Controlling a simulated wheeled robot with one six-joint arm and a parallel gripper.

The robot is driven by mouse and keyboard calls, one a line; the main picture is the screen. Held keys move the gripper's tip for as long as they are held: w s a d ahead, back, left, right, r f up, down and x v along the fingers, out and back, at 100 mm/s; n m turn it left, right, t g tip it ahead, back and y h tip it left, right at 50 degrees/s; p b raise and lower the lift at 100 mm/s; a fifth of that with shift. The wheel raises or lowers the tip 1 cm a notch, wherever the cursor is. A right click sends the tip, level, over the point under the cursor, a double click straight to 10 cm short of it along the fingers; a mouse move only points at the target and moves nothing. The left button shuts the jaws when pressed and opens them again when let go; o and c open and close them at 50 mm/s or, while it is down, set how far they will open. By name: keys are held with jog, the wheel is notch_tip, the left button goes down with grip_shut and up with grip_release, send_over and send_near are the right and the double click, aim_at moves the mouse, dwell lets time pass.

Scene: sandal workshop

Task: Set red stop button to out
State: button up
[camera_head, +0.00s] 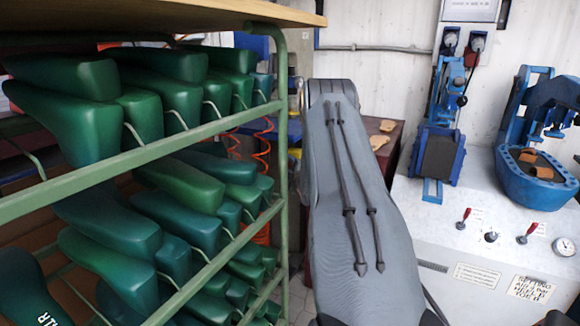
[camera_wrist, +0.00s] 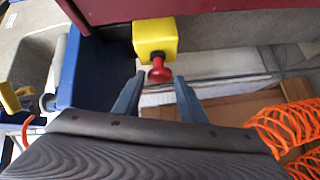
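The red stop button (camera_wrist: 159,71) has a round mushroom head on a short red stem. It sticks out of a yellow box (camera_wrist: 155,38) in the upper middle of the wrist view. My gripper (camera_wrist: 161,79) is open, with its two dark fingers apart. In the picture the tips sit on either side of the button's head, with visible gaps. I cannot tell whether the tips are level with the head in depth, or whether the button is in or out. I cannot make out the button or my fingers in the head view.
A blue panel (camera_wrist: 92,70) stands left of the yellow box, and a dark red edge (camera_wrist: 125,8) lies above it. Orange coiled hoses (camera_wrist: 275,130) hang at right. The head view shows a green rack (camera_head: 130,168) of green lasts at left and a white machine (camera_head: 420,200) at right.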

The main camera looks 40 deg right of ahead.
jog(key=shift+o, duration=0.9)
jog(key=v, duration=0.7)
jog(key=shift+s, duration=0.4)
jog(key=shift+a, duration=0.15)
